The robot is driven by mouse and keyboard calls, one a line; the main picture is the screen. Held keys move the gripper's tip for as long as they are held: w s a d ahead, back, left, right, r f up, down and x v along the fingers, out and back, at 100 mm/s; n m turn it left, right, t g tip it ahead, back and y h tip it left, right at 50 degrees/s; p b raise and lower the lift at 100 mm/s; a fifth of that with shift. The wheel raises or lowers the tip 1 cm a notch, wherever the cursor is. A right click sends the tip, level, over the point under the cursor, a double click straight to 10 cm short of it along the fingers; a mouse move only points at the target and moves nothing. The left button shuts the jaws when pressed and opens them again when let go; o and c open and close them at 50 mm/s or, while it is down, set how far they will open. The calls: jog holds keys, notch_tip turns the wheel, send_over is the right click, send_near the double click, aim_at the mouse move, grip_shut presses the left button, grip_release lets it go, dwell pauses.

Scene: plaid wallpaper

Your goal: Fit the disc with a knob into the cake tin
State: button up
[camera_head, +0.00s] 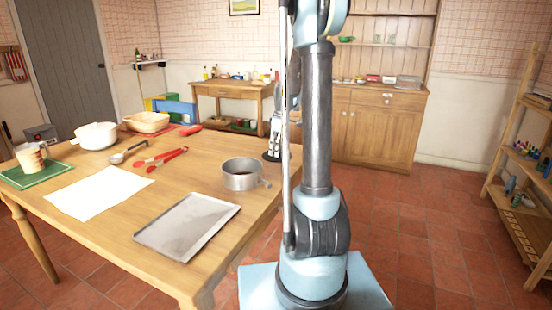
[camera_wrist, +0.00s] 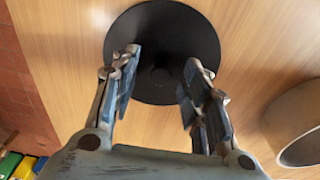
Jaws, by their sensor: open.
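The dark disc (camera_wrist: 160,25) lies flat on the wooden table, with its round knob (camera_wrist: 162,76) near its middle. In the head view the disc (camera_head: 271,157) shows beside my arm, partly hidden. My gripper (camera_wrist: 162,64) is open over the disc, with a finger on either side of the knob; I cannot tell whether they touch it. In the head view my gripper (camera_head: 275,143) points down at the disc. The grey round cake tin (camera_head: 240,182) stands open on the table just left of and nearer than the disc; its rim (camera_wrist: 292,112) shows at the right in the wrist view.
A flat metal tray (camera_head: 187,226) and a white sheet (camera_head: 99,192) lie on the wooden table (camera_head: 140,262). Red-handled tongs (camera_head: 162,159), a ladle (camera_head: 128,152), a white pot (camera_head: 96,136) and a basket (camera_head: 147,122) are farther back. A mug (camera_head: 31,157) stands at left.

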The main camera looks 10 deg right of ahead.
grip_shut()
